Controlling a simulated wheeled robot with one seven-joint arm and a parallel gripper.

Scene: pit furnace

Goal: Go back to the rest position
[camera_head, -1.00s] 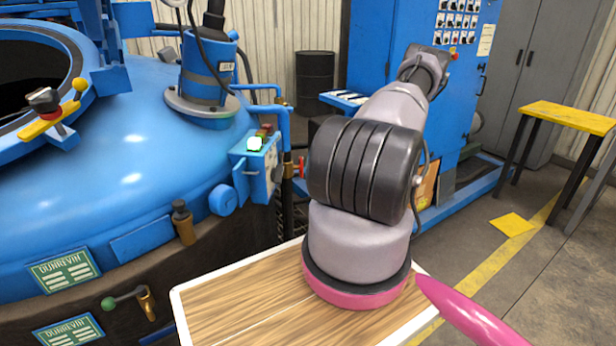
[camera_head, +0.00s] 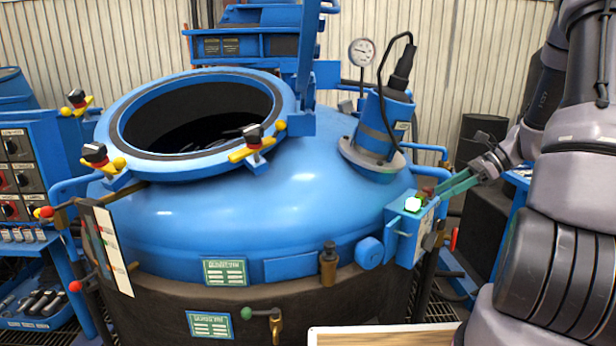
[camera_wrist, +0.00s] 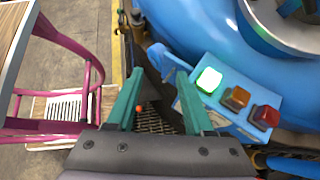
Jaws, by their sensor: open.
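My gripper (camera_head: 450,187) is in the right part of the head view, beside the blue button box (camera_head: 402,232) on the furnace's right flank. Its two teal fingers are apart with nothing between them, as the wrist view (camera_wrist: 162,95) shows. In that view the button box (camera_wrist: 228,122) lies to the right of the fingers. It carries a lit green button (camera_wrist: 209,79), an orange button (camera_wrist: 236,98) and a red button (camera_wrist: 265,116). I cannot tell whether a finger touches the box.
The blue furnace (camera_head: 300,215) fills the middle, its round mouth open. A control panel (camera_head: 22,165) stands at left and a tool tray (camera_head: 35,300) below it. A wooden tabletop (camera_head: 375,338) is at the bottom. A pink frame (camera_wrist: 90,60) shows in the wrist view.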

